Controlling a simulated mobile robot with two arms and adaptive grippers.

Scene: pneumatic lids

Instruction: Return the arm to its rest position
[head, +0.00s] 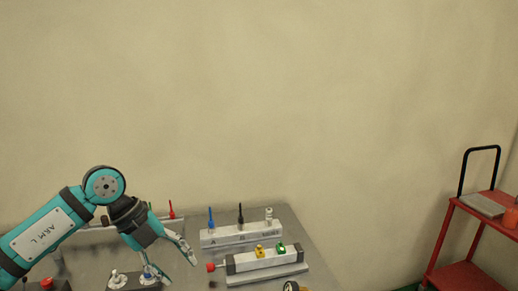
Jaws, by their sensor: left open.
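I cannot tell whether the gripper touches this block. My right gripper does not show.
A pale rack (228,238) holds blue, black and whitish upright pieces. In front is a long block (264,262) with a red knob and yellow and green fittings. A red upright piece (171,209) stands behind my gripper. A red cart (462,270) stands far right.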

